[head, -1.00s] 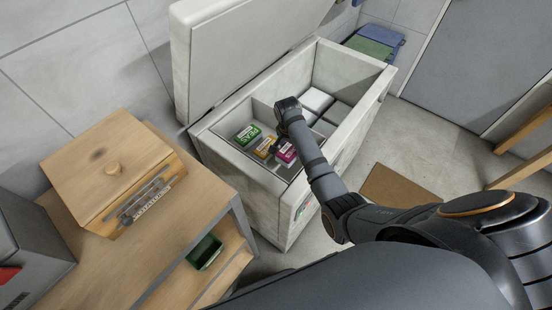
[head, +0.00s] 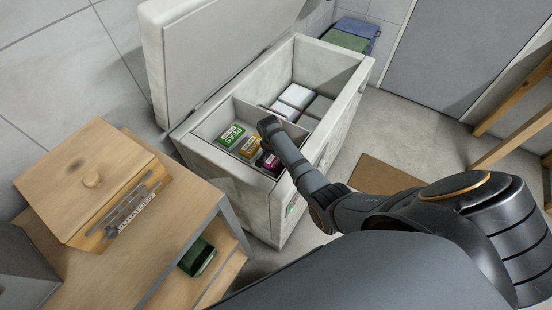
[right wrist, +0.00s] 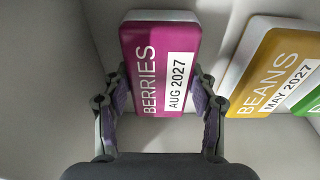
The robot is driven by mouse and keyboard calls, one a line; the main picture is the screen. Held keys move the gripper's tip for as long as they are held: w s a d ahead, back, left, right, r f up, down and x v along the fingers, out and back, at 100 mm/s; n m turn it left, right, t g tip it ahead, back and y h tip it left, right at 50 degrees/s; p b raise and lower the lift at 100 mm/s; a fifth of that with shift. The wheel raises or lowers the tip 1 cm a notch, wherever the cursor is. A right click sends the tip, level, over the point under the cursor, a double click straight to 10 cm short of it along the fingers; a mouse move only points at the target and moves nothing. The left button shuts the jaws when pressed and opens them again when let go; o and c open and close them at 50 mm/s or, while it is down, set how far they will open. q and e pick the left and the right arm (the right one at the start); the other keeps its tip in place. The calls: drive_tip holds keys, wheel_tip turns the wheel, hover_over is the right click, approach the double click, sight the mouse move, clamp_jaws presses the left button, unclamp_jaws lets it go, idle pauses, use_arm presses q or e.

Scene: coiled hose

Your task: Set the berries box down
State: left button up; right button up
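The berries box (right wrist: 165,60), magenta with a white date label, lies between the two fingers of my right gripper (right wrist: 160,88) in the right wrist view. The fingers press along its left and right sides, so the gripper looks shut on it. In the head view the berries box (head: 268,162) is low in the front compartment of the open chest freezer (head: 205,152), beside the yellow beans box (head: 249,147). The green peas box (head: 231,136) is beyond that. My right arm partly hides the berries box. Whether it touches the floor is unclear. My left gripper is out of view.
White and grey boxes (head: 297,96) fill the freezer's other compartment. The raised lid (head: 215,45) stands behind. A wooden bench (head: 165,225) with a wooden box (head: 92,178) is at left, a dark green container (head: 197,257) on its shelf. A brown mat (head: 385,176) lies at right.

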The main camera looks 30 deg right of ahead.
sight(273, 161)
drive_tip(key=o, duration=0.5)
drive_tip(key=shift+c, duration=0.2)
wheel_tip(273, 161, up, 12)
drive_tip(key=a+p, duration=0.1)
drive_tip(key=shift+s+a+p, duration=0.3)
drive_tip(key=shift+s, duration=0.05)
